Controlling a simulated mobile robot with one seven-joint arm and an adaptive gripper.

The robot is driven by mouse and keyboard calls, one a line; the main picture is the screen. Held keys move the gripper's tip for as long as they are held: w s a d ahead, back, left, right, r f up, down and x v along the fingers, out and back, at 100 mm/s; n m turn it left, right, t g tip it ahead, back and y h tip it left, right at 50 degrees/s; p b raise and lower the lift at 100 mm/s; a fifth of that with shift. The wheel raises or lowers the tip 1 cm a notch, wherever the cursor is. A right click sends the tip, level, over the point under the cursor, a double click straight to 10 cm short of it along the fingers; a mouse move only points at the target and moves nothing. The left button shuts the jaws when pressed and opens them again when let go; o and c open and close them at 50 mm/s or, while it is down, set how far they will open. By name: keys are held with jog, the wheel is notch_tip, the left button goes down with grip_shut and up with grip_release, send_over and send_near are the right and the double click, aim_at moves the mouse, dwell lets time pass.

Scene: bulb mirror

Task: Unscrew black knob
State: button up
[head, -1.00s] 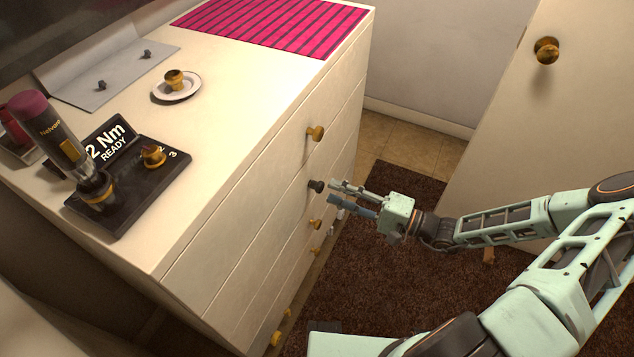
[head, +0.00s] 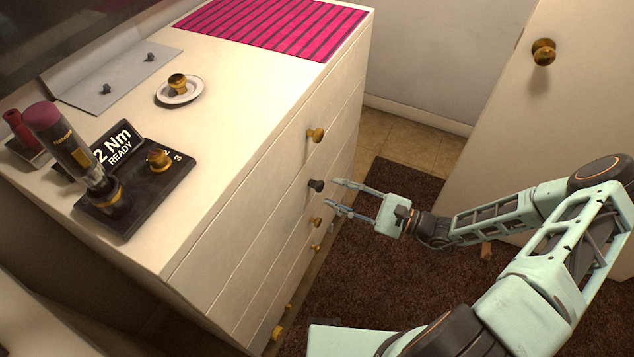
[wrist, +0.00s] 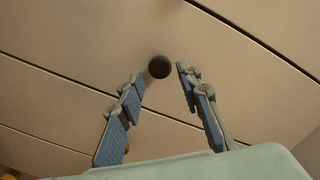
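The black knob (head: 316,186) sticks out of a drawer front of the white dresser (head: 235,215), below a brass knob. My gripper (head: 336,193) is open in front of it, fingers pointing at the drawer front. In the wrist view the black knob (wrist: 159,67) shows as a dark round disc just beyond the fingertips, between their lines and nearer the left finger. Nothing is between the fingers of my gripper (wrist: 160,78). I cannot tell whether a fingertip touches the knob.
Brass knobs (head: 316,135) sit on the other drawers. On the dresser top are a black dock (head: 130,210) reading "2 Nm READY" with a driver (head: 65,140), a saucer (head: 164,101) with a brass knob, and a pink striped mat (head: 275,25). A door (head: 560,110) stands at right.

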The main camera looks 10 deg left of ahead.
aim_at(322, 188)
jog(key=m, duration=0.4)
jog(key=shift+m+p, duration=0.3)
jog(key=shift+p, duration=0.05)
jog(key=m, duration=0.3)
jog(key=m+p, duration=0.1)
jog(key=m, duration=0.6)
jog(key=shift+s, duration=0.1)
jog(key=shift+a, duration=0.15)
jog(key=shift+x, duration=1.45)
grip_shut()
jog(key=n, duration=0.4)
jog(key=shift+n, duration=0.4)
